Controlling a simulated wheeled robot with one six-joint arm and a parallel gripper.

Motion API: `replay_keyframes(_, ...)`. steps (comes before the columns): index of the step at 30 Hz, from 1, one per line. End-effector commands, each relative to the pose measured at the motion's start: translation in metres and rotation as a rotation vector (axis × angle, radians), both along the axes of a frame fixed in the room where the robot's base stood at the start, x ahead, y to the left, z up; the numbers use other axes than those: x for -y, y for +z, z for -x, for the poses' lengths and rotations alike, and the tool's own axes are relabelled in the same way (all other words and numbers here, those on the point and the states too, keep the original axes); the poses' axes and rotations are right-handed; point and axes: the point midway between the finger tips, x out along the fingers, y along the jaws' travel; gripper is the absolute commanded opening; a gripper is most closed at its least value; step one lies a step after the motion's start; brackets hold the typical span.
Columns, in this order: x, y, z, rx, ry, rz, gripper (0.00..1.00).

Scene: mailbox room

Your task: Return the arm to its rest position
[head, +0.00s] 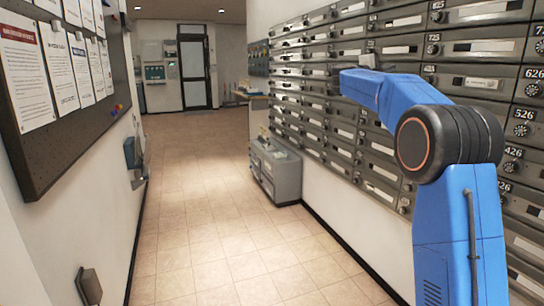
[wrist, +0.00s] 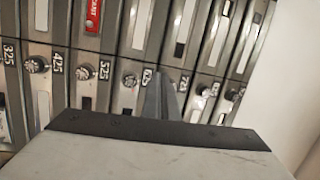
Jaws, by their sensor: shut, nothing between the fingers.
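My blue arm rises at the right of the head view and bends at a dark round joint, reaching left and away alongside the mailbox wall (head: 400,22). Its far end is hidden behind the blue link, and only a small grey part shows there. In the wrist view my gripper (wrist: 168,88) points at the mailbox doors, which appear turned sideways. Its two grey fingers are together with nothing between them. I cannot tell how far the fingertips are from the doors.
A grey cabinet (head: 275,170) stands on the floor against the right wall. A notice board (head: 35,155) hangs on the left wall. The tiled floor (head: 205,235) between is clear toward a dark-framed door (head: 194,66). A red label (wrist: 94,15) marks one mailbox.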

Motion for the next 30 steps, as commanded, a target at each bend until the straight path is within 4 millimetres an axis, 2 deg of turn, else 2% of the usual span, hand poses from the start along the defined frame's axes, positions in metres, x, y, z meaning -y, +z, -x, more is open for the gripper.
replay_keyframes(1,-0.007,0.014,0.009,-0.010,0.051,0.041,0.00)
replay_keyframes(6,-0.038,0.041,0.028,-0.070,0.231,0.181,0.00)
replay_keyframes(11,-0.074,0.048,0.055,-0.150,0.397,0.306,0.00)
replay_keyframes(14,-0.097,0.043,0.075,-0.213,0.500,0.378,0.00)
replay_keyframes(17,-0.121,0.031,0.098,-0.283,0.601,0.447,0.00)
replay_keyframes(23,-0.166,-0.014,0.155,-0.449,0.796,0.571,0.00)
replay_keyframes(26,-0.185,-0.046,0.189,-0.545,0.889,0.624,0.00)
replay_keyframes(30,-0.207,-0.099,0.242,-0.692,1.012,0.690,0.00)
